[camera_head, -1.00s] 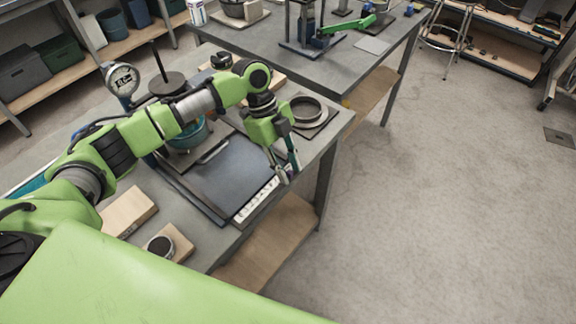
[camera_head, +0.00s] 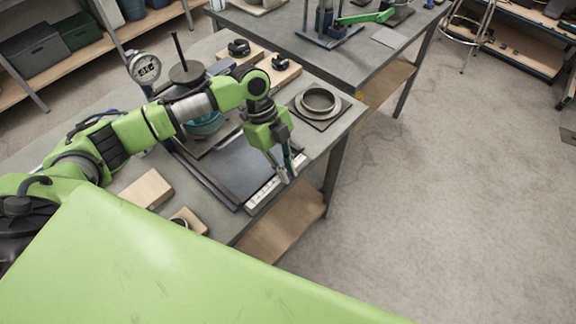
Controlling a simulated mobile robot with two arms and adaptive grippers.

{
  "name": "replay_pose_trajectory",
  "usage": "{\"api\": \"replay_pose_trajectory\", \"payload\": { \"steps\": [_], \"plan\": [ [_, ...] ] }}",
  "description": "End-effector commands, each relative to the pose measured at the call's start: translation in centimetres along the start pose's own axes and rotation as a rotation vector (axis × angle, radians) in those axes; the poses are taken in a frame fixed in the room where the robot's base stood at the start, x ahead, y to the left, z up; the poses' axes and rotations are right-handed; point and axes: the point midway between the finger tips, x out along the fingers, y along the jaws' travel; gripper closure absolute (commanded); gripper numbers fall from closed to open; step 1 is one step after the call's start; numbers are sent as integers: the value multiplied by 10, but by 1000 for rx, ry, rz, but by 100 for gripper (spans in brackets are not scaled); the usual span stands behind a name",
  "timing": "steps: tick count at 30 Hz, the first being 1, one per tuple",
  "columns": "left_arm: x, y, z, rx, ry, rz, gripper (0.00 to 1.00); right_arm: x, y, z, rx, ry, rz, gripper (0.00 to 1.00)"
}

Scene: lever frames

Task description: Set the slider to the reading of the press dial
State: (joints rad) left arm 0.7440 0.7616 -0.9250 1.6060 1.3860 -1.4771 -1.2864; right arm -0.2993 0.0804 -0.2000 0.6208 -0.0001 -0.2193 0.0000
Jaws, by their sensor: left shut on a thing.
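The press dial (camera_head: 145,67), a round white gauge with dark markings, stands at the back left of the near bench; its reading is too small to make out. The press has a dark round plate (camera_head: 187,72) with a rod above a teal pot (camera_head: 205,126). A white marked scale strip (camera_head: 263,195) runs along the front right edge of a dark panel (camera_head: 238,168). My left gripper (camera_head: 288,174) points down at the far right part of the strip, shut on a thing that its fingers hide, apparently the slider. My right gripper is not in view.
A metal ring on a dark square plate (camera_head: 318,100) sits behind my left gripper. Wooden blocks (camera_head: 147,188) lie at the front left, and dark knobs on wooden boards (camera_head: 281,64) stand at the back. A second bench (camera_head: 360,62) stands behind. The floor at right is clear.

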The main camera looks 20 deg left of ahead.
Motion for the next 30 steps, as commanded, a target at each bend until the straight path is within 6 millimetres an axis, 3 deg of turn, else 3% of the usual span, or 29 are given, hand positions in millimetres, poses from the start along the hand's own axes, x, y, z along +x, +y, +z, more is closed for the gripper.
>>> {"api": "replay_pose_trajectory", "payload": {
  "steps": [2, 3, 4, 17, 30],
  "plan": [
    [0, 0, 0, 0, -1, -1, 100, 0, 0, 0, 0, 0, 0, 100],
    [0, 0, 0, 0, -1, -1, 79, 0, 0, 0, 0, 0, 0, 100],
    [0, 0, 0, 0, -1, 0, 72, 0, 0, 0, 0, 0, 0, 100],
    [-6, -1, 0, 0, -1, -1, 72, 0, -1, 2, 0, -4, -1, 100],
    [-91, 0, 1, 1, -2, -4, 72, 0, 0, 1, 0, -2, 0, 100]
  ]
}}
